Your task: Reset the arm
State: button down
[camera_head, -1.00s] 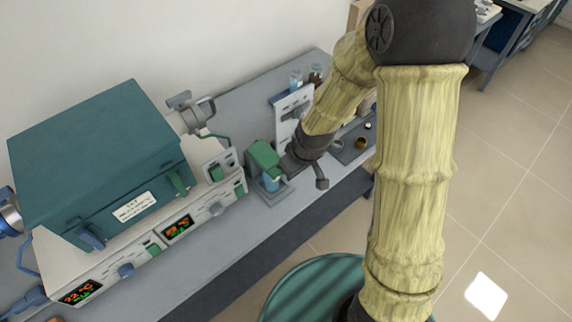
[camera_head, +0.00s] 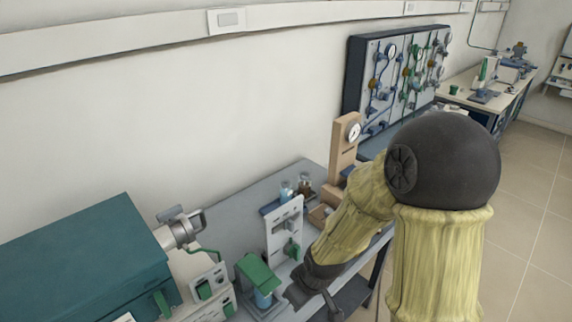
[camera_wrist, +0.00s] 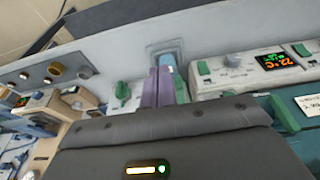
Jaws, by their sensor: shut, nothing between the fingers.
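My arm, in pale yellow sleeves, reaches over the bench in the head view and bends down to the dark wrist. My gripper (camera_wrist: 158,82) shows in the wrist view as two purple fingers side by side, shut with nothing between them. It points at the bench top, close to a small pale blue item (camera_wrist: 168,60). In the head view my wrist is beside a green-topped device (camera_head: 258,272), to its right. The fingertips are not clear there.
A teal muffle furnace (camera_head: 85,265) stands at left. A white upright stand (camera_head: 284,230), small bottles (camera_head: 287,190) and a wooden gauge stand (camera_head: 344,145) are near my forearm. A gauge panel (camera_head: 395,80) is behind. The floor at right (camera_head: 530,235) is clear.

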jog(key=s+d+r+m+h, duration=0.1)
jog(key=s+d+r+m, duration=0.3)
jog(key=d+r+m, duration=0.4)
jog(key=shift+s+d+h, duration=0.35)
jog(key=shift+d+h, duration=0.05)
jog(key=shift+d, duration=0.4)
jog(key=shift+w+a+f, duration=0.1)
